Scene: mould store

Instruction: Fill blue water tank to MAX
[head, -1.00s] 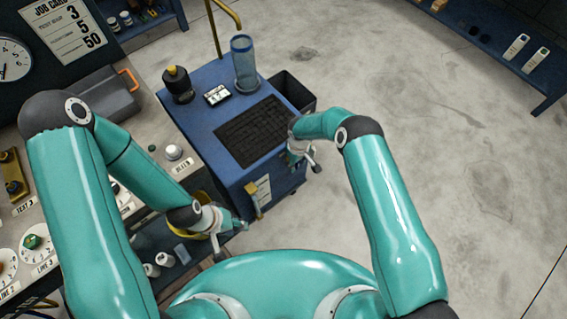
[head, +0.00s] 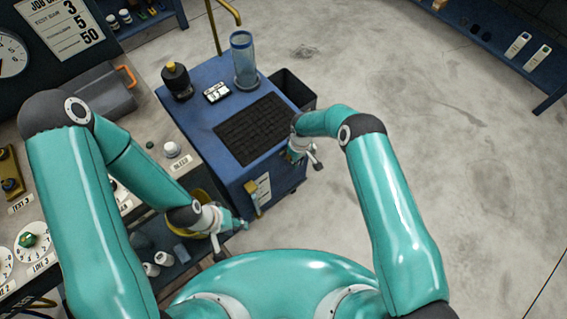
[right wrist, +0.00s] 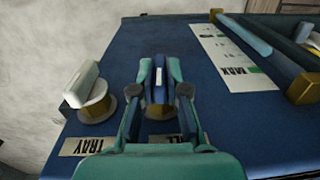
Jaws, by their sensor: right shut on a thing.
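The blue water tank is a blue cabinet (head: 205,115); its blue face (right wrist: 130,45) fills much of the right wrist view. A white card (right wrist: 225,55) on it reads MAX beside a green mark. Next to the card are a light blue tube (right wrist: 245,35) and a bar with a brass end (right wrist: 305,88); I cannot read a water level. My right gripper (right wrist: 160,72) is shut on a blue valve handle (right wrist: 159,92), whose label is mostly hidden. It also shows at the cabinet's side in the head view. My left gripper (head: 238,224) is near the cabinet's front corner; its fingers are unclear.
A white-handled valve (right wrist: 85,88) marked TRAY is close left of my right gripper. A clear blue cylinder (head: 243,62), a dark bottle (head: 176,80) and a black mat (head: 250,130) are on the cabinet top. A bench with dials is at left; floor at right is clear.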

